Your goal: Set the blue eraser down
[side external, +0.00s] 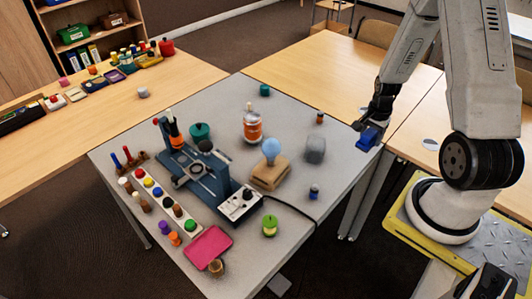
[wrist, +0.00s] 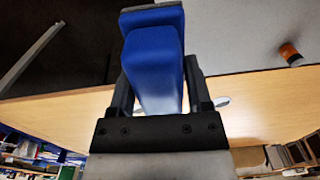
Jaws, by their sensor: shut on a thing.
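The blue eraser (side external: 369,138) is a small blue block held in my gripper (side external: 374,124), in the air by the right edge of the grey table in the side view. My gripper is shut on it. In the wrist view the eraser (wrist: 153,62) fills the upper middle, between the two dark fingers of my gripper (wrist: 158,85). Its lower end looks pale. I cannot tell its exact height over the table.
The grey table (side external: 345,180) is bare near its right edge. Wooden tables (side external: 310,75) adjoin behind.

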